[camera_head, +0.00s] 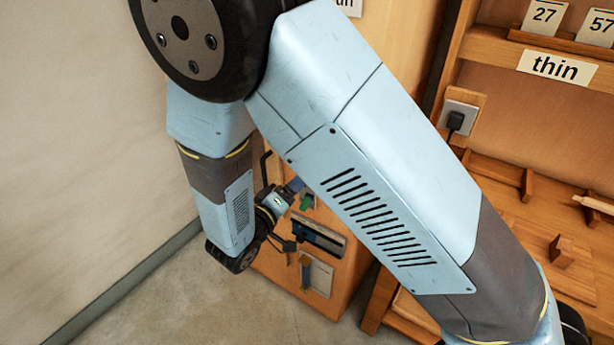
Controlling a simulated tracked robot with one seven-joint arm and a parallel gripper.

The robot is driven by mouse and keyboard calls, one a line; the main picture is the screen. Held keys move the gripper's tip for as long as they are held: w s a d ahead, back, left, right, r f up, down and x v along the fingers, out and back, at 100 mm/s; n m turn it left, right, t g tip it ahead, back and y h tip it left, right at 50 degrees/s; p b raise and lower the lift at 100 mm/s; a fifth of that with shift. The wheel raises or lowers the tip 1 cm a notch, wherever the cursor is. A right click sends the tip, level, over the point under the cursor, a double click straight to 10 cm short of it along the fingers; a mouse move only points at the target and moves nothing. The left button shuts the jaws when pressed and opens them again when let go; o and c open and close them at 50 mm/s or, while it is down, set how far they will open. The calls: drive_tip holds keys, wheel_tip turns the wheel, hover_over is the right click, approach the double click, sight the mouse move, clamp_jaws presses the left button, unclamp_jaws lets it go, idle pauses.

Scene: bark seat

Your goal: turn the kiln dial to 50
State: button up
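My gripper (292,192) is small and far off, at the front of a wooden cabinet (352,262) low in the middle of the view. My own arm covers much of it, and its fingertips cannot be made out. A small green part (307,202) shows right beside it on the cabinet front; I cannot tell what it is. No kiln dial or number scale can be made out; my arm hides the upper part of the cabinet front. Whether my gripper touches anything is unclear.
Below the green part are a dark slotted fitting (318,238) and a pale plate (321,277). A plain wall (80,150) stands at left over bare floor (200,310). At right, wooden shelving has a "thin" label (556,67), number cards (545,15) and a plugged socket (459,113).

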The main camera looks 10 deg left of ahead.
drive_tip(key=v, duration=0.6)
drive_tip(key=shift+w, duration=0.1)
idle(0.3)
drive_tip(key=w+d+r+m+g+h, duration=0.15)
drive_tip(key=d+r+g, duration=0.25)
drive_tip(key=d, duration=0.4)
drive_tip(key=w+d+r+m+g+h, duration=0.15)
drive_tip(key=d+r+g, duration=0.25)
drive_tip(key=d, duration=0.4)
drive_tip(key=w+d+r+m+g, duration=0.3)
drive_tip(key=d+r+g, duration=0.15)
drive_tip(key=d, duration=0.35)
drive_tip(key=s+d+r+y, duration=0.5)
drive_tip(key=d+r, duration=0.1)
drive_tip(key=d, duration=0.2)
drive_tip(key=s+d+r+m+t+y, duration=0.1)
drive_tip(key=s+d+r+y, duration=0.3)
drive_tip(key=s+d+r, duration=0.2)
drive_tip(key=shift+s+d+r+m+y, duration=0.3)
drive_tip(key=shift+d+r+y, duration=0.15)
drive_tip(key=shift+d, duration=0.7)
drive_tip(key=shift+t, duration=0.25)
